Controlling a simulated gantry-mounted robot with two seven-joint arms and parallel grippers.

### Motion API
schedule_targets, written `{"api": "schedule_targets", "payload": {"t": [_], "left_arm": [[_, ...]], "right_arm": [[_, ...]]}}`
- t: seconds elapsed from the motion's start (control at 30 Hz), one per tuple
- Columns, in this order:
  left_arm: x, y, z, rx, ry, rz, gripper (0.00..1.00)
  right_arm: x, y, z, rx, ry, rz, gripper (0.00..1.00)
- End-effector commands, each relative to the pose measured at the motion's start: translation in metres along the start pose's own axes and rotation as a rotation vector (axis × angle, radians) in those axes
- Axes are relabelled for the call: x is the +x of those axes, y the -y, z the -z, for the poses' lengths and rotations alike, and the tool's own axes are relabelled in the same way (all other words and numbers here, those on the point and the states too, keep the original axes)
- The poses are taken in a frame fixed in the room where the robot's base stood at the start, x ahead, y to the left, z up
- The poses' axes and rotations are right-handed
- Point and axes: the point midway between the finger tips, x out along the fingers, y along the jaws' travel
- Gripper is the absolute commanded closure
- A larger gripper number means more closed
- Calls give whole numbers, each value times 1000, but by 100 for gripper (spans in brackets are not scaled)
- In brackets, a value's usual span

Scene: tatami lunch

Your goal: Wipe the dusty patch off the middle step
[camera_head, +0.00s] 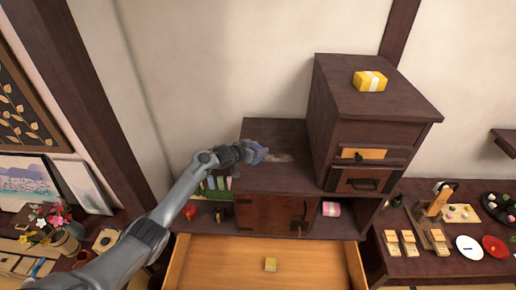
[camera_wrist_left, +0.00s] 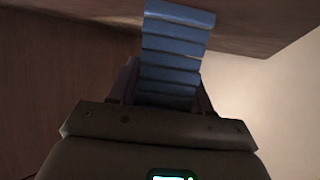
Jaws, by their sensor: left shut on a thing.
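A stepped dark wood chest stands against the wall, and its middle step (camera_head: 277,180) carries a pale dusty patch (camera_head: 282,158). My left gripper (camera_head: 252,153) is over the left part of this step, just left of the patch. It is shut on a blue ribbed cloth-like thing (camera_head: 261,155). In the left wrist view the blue thing (camera_wrist_left: 178,45) sticks out from between the fingers and reaches a dark wood surface; I cannot tell whether it presses on it. The gripper may hide the patch's left end. My right gripper is not in view.
The tall top block (camera_head: 375,105) rises right of the step, with a yellow package (camera_head: 370,81) on it. Below, an open drawer (camera_head: 210,262) holds a small yellow block (camera_head: 270,265). A pink roll (camera_head: 331,209) lies in a cubby. The step's front right is clear.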

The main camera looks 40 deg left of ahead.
Motion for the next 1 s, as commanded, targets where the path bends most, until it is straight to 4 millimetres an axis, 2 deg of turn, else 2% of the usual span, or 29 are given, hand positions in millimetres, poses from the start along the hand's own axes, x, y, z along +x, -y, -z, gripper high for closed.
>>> {"api": "schedule_targets", "payload": {"t": [0.03,0.1,0.6,0.8,1.0], "left_arm": [[-2,-1,7,0,2,-1,81],[-9,-2,24,3,0,-2,81],[-21,-8,66,5,-1,-9,81],[-24,-10,77,6,-1,-12,81],[-24,-10,77,6,-1,-12,81]], "right_arm": [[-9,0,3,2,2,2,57],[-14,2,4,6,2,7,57],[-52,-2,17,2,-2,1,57],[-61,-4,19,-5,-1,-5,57],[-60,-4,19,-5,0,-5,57]]}}
